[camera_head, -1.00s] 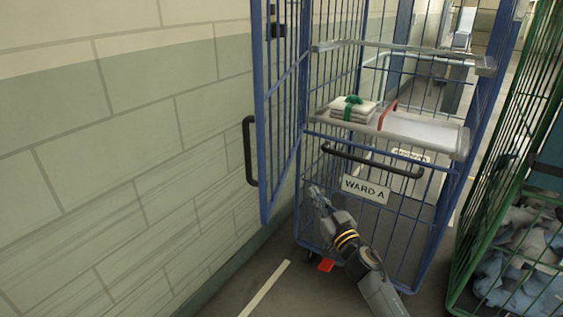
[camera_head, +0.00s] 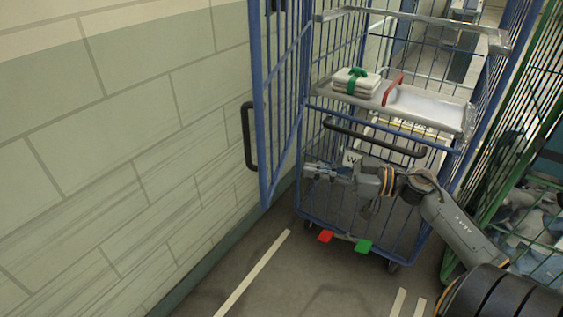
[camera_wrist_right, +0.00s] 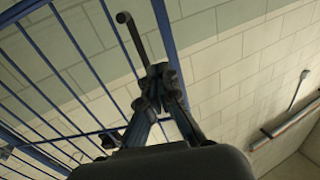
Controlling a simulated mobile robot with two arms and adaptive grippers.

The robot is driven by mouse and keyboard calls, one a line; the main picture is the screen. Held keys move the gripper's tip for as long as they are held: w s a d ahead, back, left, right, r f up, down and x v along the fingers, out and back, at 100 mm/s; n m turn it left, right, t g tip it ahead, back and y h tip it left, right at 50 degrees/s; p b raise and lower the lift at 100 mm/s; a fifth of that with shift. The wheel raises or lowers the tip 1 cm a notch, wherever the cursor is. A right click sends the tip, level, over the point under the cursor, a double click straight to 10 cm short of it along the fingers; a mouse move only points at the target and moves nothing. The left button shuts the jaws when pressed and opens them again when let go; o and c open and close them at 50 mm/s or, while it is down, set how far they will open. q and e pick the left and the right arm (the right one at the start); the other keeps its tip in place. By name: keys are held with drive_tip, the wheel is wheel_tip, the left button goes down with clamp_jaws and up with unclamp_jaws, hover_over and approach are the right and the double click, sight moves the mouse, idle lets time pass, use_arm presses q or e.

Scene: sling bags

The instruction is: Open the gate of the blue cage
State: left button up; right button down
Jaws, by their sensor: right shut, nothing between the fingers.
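The blue cage (camera_head: 375,233) stands by the wall. Its blue barred gate (camera_head: 264,128) is swung out at the cage's left side, near the wall, with a black handle (camera_head: 249,136) on its outer edge. My right gripper (camera_head: 309,171) is shut and empty, low in front of the cage opening, just right of the gate. In the right wrist view my right gripper (camera_wrist_right: 160,76) overlaps the gate's blue edge post (camera_wrist_right: 164,30), below the handle (camera_wrist_right: 129,32); contact cannot be told. My arm partly covers the ward sign (camera_head: 351,158). My left gripper is out of view.
Folded white cloths with a green ribbon (camera_head: 355,81) lie on the cage shelf (camera_head: 430,113). Red (camera_head: 325,236) and green (camera_head: 363,246) pedals sit at the cage's base. A green cage (camera_head: 490,200) stands close at right. The brick wall (camera_head: 130,150) bounds the left.

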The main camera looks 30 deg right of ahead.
sight(268, 163)
drive_tip(key=p+x, duration=0.1)
drive_tip(key=x, duration=0.5)
drive_tip(key=shift+w+r, duration=0.1)
drive_tip(key=shift+r, duration=0.05)
drive_tip(key=shift+x, duration=0.9)
drive_tip(key=shift+p, duration=0.35)
drive_tip(key=shift+w+a+p, duration=0.35)
drive_tip(key=shift+a+p, duration=0.1)
drive_tip(key=shift+p, duration=0.1)
drive_tip(key=w+a+m+t+h+p, duration=0.1)
drive_tip(key=w+a+m+h+p, duration=0.1)
drive_tip(key=w+a, duration=0.3)
drive_tip(key=w+a+m+t+h+p, duration=0.1)
drive_tip(key=w+a, duration=0.5)
drive_tip(key=w, duration=0.7)
drive_tip(key=w+a+m+t+h+p, duration=0.2)
drive_tip(key=w+a+h, duration=0.3)
drive_tip(key=w, duration=0.5)
drive_tip(key=shift+a+m+p, duration=0.3)
drive_tip(key=shift+a+m, duration=0.25)
drive_tip(key=shift+m, duration=0.05)
